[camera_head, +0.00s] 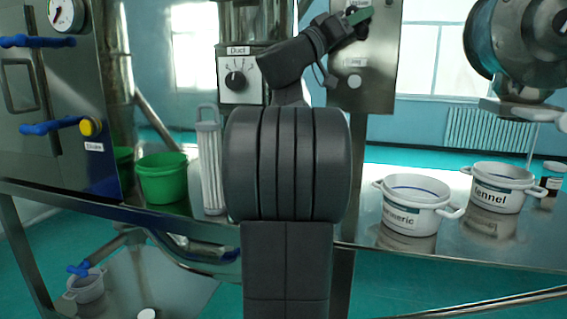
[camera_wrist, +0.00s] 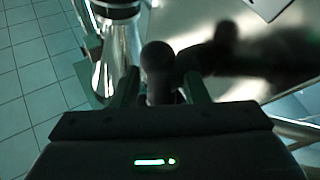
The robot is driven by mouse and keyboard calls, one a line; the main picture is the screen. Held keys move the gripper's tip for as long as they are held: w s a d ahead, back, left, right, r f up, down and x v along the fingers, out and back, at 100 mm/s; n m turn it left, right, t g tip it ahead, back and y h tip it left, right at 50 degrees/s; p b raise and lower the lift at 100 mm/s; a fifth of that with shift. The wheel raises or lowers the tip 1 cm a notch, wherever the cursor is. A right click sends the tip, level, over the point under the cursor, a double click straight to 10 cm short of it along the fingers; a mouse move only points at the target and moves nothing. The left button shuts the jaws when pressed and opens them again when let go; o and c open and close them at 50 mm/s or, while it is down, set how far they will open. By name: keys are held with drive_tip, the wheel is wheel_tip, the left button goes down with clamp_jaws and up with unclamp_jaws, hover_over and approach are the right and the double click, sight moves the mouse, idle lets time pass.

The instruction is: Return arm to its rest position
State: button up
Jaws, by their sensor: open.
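My arm rises in the middle of the camera_head view and bends up to the right. Its end, my gripper (camera_head: 352,22), is in front of the upper part of a steel control panel (camera_head: 368,85). In the wrist view my gripper (camera_wrist: 162,90) is open, its two dark fingers apart. A dark round-ended knob or lever (camera_wrist: 157,58) shows between and beyond the fingers. I cannot tell whether they touch it. The gripper holds nothing that I can make out.
A steel table carries a green bucket (camera_head: 163,180), a ribbed cylinder (camera_head: 210,165), white pots labelled "Turmeric" (camera_head: 413,218) and "Fennel" (camera_head: 497,198), and a dark jar (camera_head: 552,178). A cabinet with blue handles (camera_head: 50,127) stands left. A steel drum (camera_head: 525,45) is upper right.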

drive_tip(key=shift+f, duration=0.1)
drive_tip(key=shift+a+b, duration=0.15)
drive_tip(key=shift+b, duration=0.2)
drive_tip(key=b+v, duration=0.2)
drive_tip(key=v, duration=1.2)
drive_tip(key=p+x, duration=0.3)
drive_tip(key=x, duration=1.1)
drive_tip(key=shift+d+r, duration=0.2)
drive_tip(key=shift+r, duration=0.15)
drive_tip(key=shift+a+m+g+p, duration=0.15)
drive_tip(key=shift+m+g+p, duration=0.2)
drive_tip(key=shift+p, duration=0.65)
drive_tip(key=m+g+y+p, duration=0.2)
drive_tip(key=m+y+p, duration=0.1)
drive_tip(key=p, duration=0.6)
drive_tip(key=shift+g, duration=0.25)
drive_tip(key=m+y+p, duration=0.1)
drive_tip(key=p, duration=0.2)
drive_tip(key=m+y+p, duration=0.1)
drive_tip(key=p, duration=0.4)
drive_tip(key=m+g+y+p, duration=0.1)
drive_tip(key=y+p, duration=0.1)
drive_tip(key=p, duration=0.3)
drive_tip(key=shift+d+r, duration=0.1)
drive_tip(key=shift+d, duration=0.15)
